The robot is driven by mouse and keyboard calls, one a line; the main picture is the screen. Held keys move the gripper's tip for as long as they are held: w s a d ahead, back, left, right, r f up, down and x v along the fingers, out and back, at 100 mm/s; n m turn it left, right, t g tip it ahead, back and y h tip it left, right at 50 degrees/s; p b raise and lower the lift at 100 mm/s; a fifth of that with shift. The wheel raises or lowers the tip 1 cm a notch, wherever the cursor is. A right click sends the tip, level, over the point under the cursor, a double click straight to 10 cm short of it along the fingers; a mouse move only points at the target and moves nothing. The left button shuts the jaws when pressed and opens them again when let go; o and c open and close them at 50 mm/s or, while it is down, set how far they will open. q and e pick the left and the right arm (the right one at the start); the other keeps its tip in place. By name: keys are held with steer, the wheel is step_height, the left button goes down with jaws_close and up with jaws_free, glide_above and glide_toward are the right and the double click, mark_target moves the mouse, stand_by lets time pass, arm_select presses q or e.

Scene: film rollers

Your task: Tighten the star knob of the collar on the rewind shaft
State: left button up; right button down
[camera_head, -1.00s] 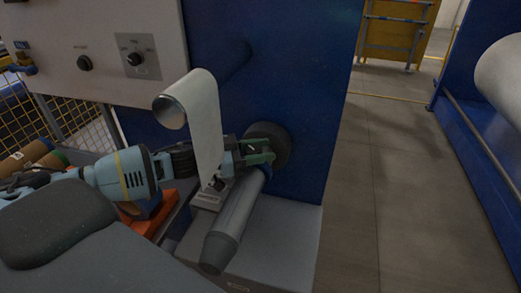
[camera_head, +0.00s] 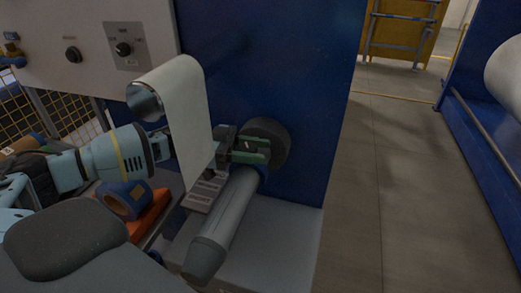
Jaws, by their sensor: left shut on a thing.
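The rewind shaft (camera_head: 228,225) is a grey cylinder with a tapered dark end, pointing out of the blue machine wall toward the lower left. A dark round collar or flange (camera_head: 272,131) sits against the wall above the shaft's inner end, with a bit of blue at the shaft's root. My left gripper (camera_head: 252,150) has green fingers and reaches in behind the hanging white web. Its fingers are closed in front of the dark round part, around a small piece that I take to be the star knob, mostly hidden by them. My right gripper does not show.
The white web (camera_head: 183,115) hangs from an upper roller (camera_head: 144,102) and hides part of my left arm. A blue-and-brown roll (camera_head: 125,198) lies on an orange support (camera_head: 152,217) at the left. Control knobs are on the pale panel above. The floor at right is clear.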

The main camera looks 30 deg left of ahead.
arm_select(q)
steer(key=m+g+h+b, duration=0.1)
steer(key=m+g, duration=0.2)
steer(key=g, duration=0.2)
steer(key=shift+s+f, duration=0.1)
steer(key=shift+s, duration=0.05)
steer(key=shift+s+m+g+b, duration=0.15)
steer(key=shift+m+g+b, duration=0.25)
steer(key=shift+m+g, duration=0.4)
steer(key=shift+s+m+g+b, duration=0.1)
steer(key=shift+m+g+b, duration=0.35)
steer(key=shift+g, duration=0.65)
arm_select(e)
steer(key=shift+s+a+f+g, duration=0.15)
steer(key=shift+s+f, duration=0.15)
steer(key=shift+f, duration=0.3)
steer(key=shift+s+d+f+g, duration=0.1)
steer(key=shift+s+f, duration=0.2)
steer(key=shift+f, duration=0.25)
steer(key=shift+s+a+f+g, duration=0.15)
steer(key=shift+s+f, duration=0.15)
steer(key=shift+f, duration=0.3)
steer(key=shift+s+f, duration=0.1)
arm_select(q)
steer(key=o, duration=1)
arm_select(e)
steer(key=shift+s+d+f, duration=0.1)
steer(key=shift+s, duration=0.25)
